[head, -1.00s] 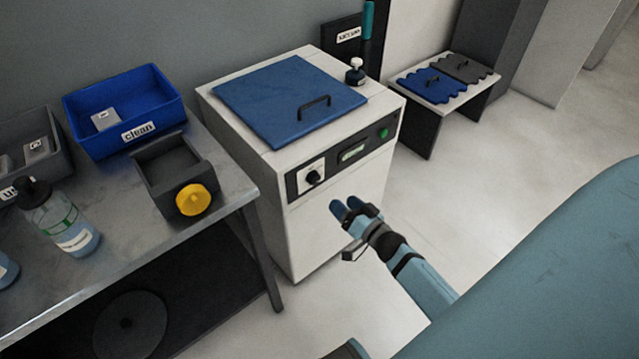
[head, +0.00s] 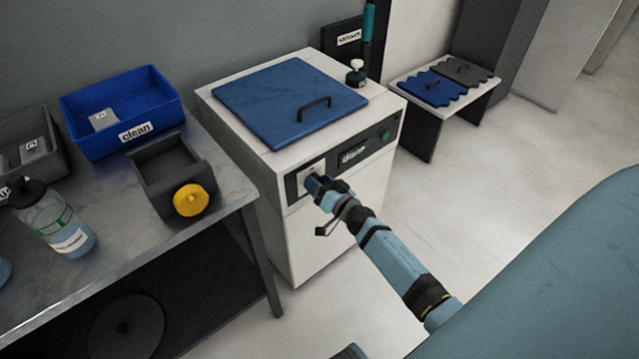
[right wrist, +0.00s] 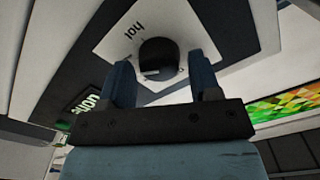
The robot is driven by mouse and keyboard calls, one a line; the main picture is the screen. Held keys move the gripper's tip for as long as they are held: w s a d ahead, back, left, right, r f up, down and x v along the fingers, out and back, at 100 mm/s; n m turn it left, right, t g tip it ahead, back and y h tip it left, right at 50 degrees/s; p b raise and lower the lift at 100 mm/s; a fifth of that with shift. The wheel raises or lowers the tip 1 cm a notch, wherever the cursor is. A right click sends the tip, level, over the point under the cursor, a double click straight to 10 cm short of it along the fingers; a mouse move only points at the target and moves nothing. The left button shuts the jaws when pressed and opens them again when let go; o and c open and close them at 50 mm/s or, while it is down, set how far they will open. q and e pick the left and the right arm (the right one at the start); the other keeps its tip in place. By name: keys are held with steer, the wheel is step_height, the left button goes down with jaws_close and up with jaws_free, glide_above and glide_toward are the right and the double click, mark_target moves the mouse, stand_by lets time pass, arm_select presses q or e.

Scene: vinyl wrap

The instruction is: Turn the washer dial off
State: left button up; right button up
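The washer (head: 335,215) is a white box with a blue lid (head: 285,100) and a dark front panel. Its black dial (right wrist: 158,58) sits on a white plate (right wrist: 118,40) marked "hot" in the right wrist view. In the head view my right gripper (head: 315,184) covers most of the dial. In the right wrist view its two blue fingers (right wrist: 164,82) are apart, one on each side of the dial's near part, with a gap between them. I cannot tell whether they touch it. My left gripper is not in view.
A green button (head: 385,135) and small display (head: 354,154) are on the panel's right part. A metal table (head: 110,235) at left bears a blue "clean" bin (head: 165,105), a dark box with a yellow knob (head: 191,200) and bottles.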

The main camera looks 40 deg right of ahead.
steer(key=c, duration=0.6)
steer(key=shift+c, duration=0.2)
steer(key=shift+n, duration=0.5)
arm_select(q)
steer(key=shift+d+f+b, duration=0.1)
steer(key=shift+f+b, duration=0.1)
steer(key=shift+b, duration=0.5)
arm_select(e)
steer(key=n, duration=2.3)
steer(key=shift+a+f, duration=0.2)
steer(key=shift+a, duration=0.1)
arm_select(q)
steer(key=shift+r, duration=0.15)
